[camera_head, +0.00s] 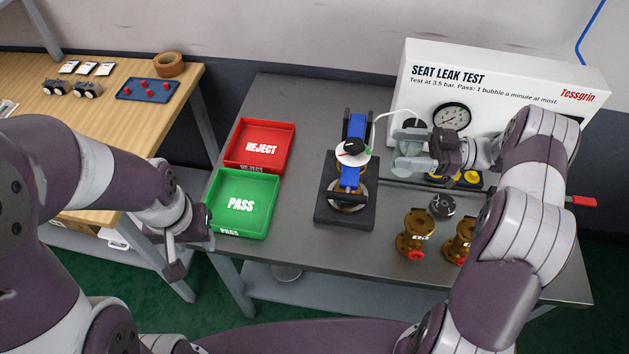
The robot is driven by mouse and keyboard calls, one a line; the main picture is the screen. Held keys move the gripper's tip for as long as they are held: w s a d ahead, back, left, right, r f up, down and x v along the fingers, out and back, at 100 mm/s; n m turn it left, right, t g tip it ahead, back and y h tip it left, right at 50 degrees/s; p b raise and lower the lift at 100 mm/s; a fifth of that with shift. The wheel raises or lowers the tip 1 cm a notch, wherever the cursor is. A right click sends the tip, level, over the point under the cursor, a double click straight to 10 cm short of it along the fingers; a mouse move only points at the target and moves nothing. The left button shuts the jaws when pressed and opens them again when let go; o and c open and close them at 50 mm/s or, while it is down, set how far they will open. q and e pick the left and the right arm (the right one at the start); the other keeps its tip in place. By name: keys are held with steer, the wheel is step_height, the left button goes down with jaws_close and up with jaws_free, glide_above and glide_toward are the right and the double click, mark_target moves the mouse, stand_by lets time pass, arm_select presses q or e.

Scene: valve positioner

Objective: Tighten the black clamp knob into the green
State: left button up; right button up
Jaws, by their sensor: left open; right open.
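The black clamp knob (353,146) sits on top of the blue clamp (356,126), in the middle of the grey bench. A white dial (344,159) lies around the knob, with small green and red marks; the pointer's exact position is too small to read. The clamp stands over a metal ring on a black base (335,217). My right gripper (402,150) is open and empty just right of the dial, its fingers pointing left towards the knob. My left gripper (187,246) is open and empty by the bench's left edge, below the green tray.
A red REJECT tray (290,140) and green PASS tray (273,205) lie left of the clamp. The white test panel (500,85) with a gauge (452,117) stands behind my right gripper. Brass valves (415,235) and a dark round part (442,206) stand at front right.

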mark_target(348, 143)
steer(key=shift+g, duration=0.5)
steer(key=a+p, duration=0.1)
steer(key=a, duration=0.3)
steer(key=w+a+p, duration=0.1)
steer(key=a+p, duration=0.1)
steer(key=a, duration=0.2)
steer(key=a+p, duration=0.1)
steer(key=a, duration=0.3)
steer(key=shift+w+r, duration=0.2)
steer(key=shift+w, duration=0.15)
steer(key=shift+w+a+f, duration=0.2)
steer(key=shift+f, duration=0.05)
arm_select(q)
steer(key=r, duration=0.3)
steer(key=shift+s+a+r, duration=0.15)
steer(key=shift+a+r, duration=0.05)
steer(key=shift+a, duration=0.05)
arm_select(e)
steer(key=c, duration=1)
